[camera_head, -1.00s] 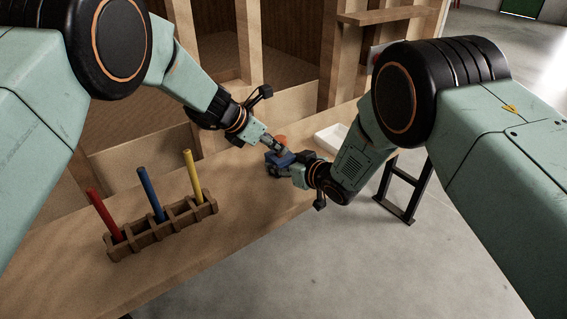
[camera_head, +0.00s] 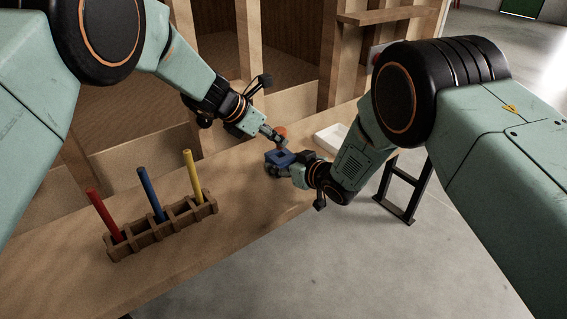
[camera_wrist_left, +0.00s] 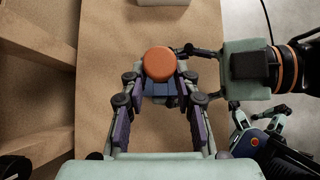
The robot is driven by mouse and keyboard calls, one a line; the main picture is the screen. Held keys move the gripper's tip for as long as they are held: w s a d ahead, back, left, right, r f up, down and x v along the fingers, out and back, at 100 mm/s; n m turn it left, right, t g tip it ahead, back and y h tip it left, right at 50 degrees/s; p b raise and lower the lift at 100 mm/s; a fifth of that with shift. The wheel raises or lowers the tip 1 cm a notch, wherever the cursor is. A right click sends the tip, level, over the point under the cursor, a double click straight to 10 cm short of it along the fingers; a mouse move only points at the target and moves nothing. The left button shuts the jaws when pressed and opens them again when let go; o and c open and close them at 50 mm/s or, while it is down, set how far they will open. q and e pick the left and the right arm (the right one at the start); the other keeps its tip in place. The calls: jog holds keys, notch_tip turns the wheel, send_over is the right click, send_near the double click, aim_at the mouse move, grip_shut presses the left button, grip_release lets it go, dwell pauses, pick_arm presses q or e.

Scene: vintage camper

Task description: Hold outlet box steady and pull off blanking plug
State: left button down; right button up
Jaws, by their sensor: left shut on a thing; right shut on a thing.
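The blue outlet box (camera_head: 275,157) is at the middle of the bench, with a dark opening visible on its top. My right gripper (camera_head: 284,170) is shut on the box from the right. The orange blanking plug (camera_head: 281,131) is above and apart from the box. My left gripper (camera_head: 280,139) is shut on the plug. In the left wrist view the round orange plug (camera_wrist_left: 160,62) sits between the left fingertips, and the blue box (camera_wrist_left: 159,89) shows behind it, partly hidden. The right gripper reaches in there from the right.
A wooden rack (camera_head: 165,228) with red, blue and yellow rods stands at the left of the bench (camera_head: 235,215). A white tray (camera_head: 329,139) lies just right of the grippers. Wooden framing rises behind the bench. The bench between rack and box is clear.

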aim_at(283, 128)
pick_arm(q)
jog(key=shift+r, duration=0.1)
jog(key=shift+r, duration=1.95)
pick_arm(e)
jog(key=o, duration=1.4)
jog(key=v, duration=1.2)
jog(key=shift+f, duration=0.1)
